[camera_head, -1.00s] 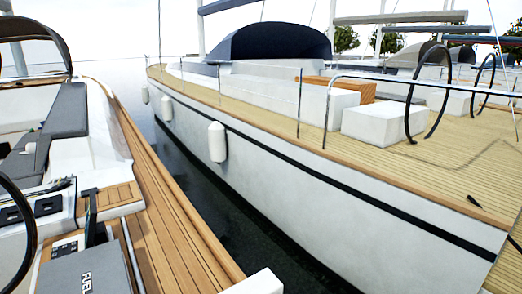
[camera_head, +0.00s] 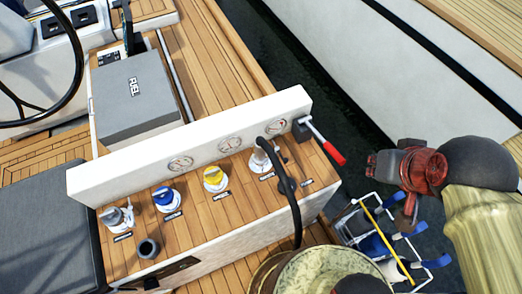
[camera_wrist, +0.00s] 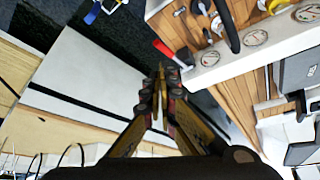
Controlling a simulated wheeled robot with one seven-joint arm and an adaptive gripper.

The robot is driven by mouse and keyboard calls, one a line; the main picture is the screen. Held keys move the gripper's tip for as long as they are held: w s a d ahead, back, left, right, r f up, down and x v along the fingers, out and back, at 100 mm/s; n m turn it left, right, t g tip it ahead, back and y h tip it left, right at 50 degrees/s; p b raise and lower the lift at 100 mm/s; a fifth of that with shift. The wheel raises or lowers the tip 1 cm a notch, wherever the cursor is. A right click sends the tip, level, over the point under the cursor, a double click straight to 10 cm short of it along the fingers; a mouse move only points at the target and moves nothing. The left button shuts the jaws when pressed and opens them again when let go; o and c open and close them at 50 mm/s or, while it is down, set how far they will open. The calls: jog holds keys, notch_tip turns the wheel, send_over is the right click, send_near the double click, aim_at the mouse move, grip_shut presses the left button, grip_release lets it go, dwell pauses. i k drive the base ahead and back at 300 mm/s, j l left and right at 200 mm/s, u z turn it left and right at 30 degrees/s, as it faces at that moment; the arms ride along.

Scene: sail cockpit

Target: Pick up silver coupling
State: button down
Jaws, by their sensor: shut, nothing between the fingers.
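A silver-grey coupling (camera_head: 118,217) stands at the left end of the wooden console top in the head view. Another pale silver-white coupling (camera_head: 260,160) stands toward the right end, partly hidden by a black hose. A blue coupling (camera_head: 164,200) and a yellow coupling (camera_head: 214,179) stand between them. My gripper (camera_head: 372,165) is off to the right of the console, apart from all the couplings and beyond the red-handled lever. In the wrist view my gripper (camera_wrist: 161,75) is shut and empty, with dark water and hull behind it.
A red-handled lever (camera_head: 327,145) sticks out at the console's right end. A white gauge panel (camera_head: 200,143) rises behind the couplings. A small dark cup (camera_head: 148,248) stands front left. A white-railed rack (camera_head: 385,245) lies below my arm. A grey fuel box (camera_head: 135,95) is behind.

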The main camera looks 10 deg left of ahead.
aim_at(259, 157)
jog(key=k+j+u, duration=0.25)
jog(key=u, duration=0.15)
jog(key=k+j+u, duration=0.25)
jog(key=u, duration=0.95)
jog(key=i+j, duration=0.05)
